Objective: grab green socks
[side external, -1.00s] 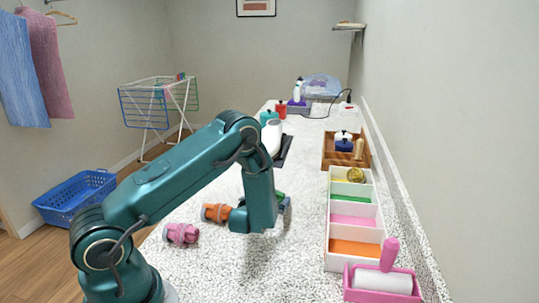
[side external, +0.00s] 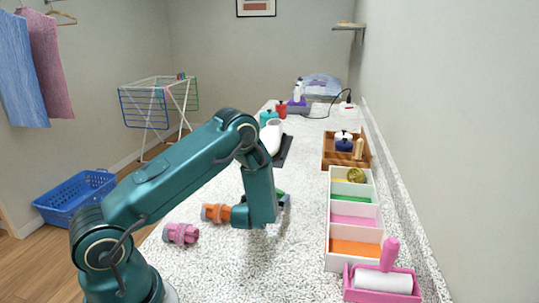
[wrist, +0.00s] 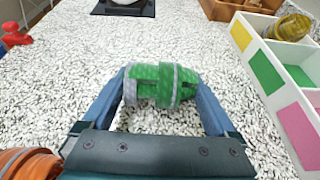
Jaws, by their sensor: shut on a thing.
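The green socks (wrist: 150,84) are a rolled bundle with grey bands, seen in the wrist view between my two blue fingers. My gripper (wrist: 162,92) is shut on them, one finger at each end of the roll. In the side view my arm hides most of the bundle; a small green part (side external: 281,194) shows beside the wrist. Whether the socks touch the counter or hang just above it I cannot tell.
Orange socks (side external: 216,213) and pink socks (side external: 181,234) lie left of my gripper. A white divided box (side external: 328,222) with coloured compartments stands to the right, a yellow roll (side external: 355,175) in its far one. A pink lint roller tray (side external: 381,293) is in front.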

